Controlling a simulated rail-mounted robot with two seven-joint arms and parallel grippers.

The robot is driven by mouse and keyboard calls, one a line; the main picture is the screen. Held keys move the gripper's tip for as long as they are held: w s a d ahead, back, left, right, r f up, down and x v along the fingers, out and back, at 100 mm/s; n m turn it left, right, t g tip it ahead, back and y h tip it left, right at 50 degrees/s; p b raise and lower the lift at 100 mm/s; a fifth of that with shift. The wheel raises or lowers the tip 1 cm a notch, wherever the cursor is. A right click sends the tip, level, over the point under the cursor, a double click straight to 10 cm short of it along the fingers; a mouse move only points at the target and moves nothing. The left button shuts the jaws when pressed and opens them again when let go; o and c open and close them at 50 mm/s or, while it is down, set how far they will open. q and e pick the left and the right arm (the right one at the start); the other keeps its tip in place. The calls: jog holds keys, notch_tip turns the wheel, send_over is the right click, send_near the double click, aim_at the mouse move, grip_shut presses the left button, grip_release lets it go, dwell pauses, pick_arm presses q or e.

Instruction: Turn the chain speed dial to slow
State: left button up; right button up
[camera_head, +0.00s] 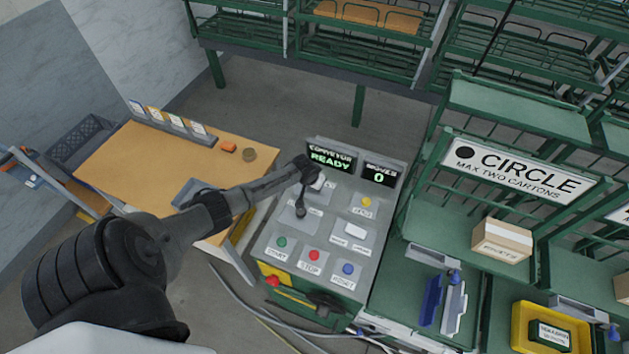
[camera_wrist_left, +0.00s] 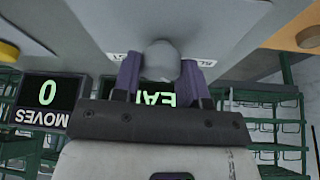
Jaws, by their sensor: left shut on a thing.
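The chain speed dial (camera_wrist_left: 162,60) is a rounded grey knob on the grey control panel (camera_head: 337,228). In the left wrist view it sits between the two purplish fingers of my left gripper (camera_wrist_left: 161,82), which is shut on it. A small white label shows on either side of the knob, upside down and partly covered by the fingers; which setting the dial points to I cannot tell. In the head view my left gripper (camera_head: 300,208) reaches down to the upper left of the panel and hides the dial. My right gripper is not in view.
The panel display (camera_head: 331,159) reads CONVEYOR READY, and the moves display (camera_head: 379,175) reads 0. Green (camera_head: 282,242), red (camera_head: 314,255) and blue (camera_head: 348,268) buttons line the panel's front; a yellow button (camera_head: 367,202) sits at the upper right. Green racks stand right; a wooden table (camera_head: 150,170) stands left.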

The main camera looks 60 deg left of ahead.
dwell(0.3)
pick_arm(q)
jog(key=o, duration=0.9)
jog(key=shift+s+d+r, duration=0.1)
jog(key=shift+s+r, duration=0.05)
jog(key=shift+r, duration=0.4)
jog(key=v, duration=1.2)
jog(key=shift+r+p, duration=0.3)
jog(key=shift+p, duration=0.05)
jog(key=shift+s+d, duration=0.1)
jog(key=shift+d, duration=0.05)
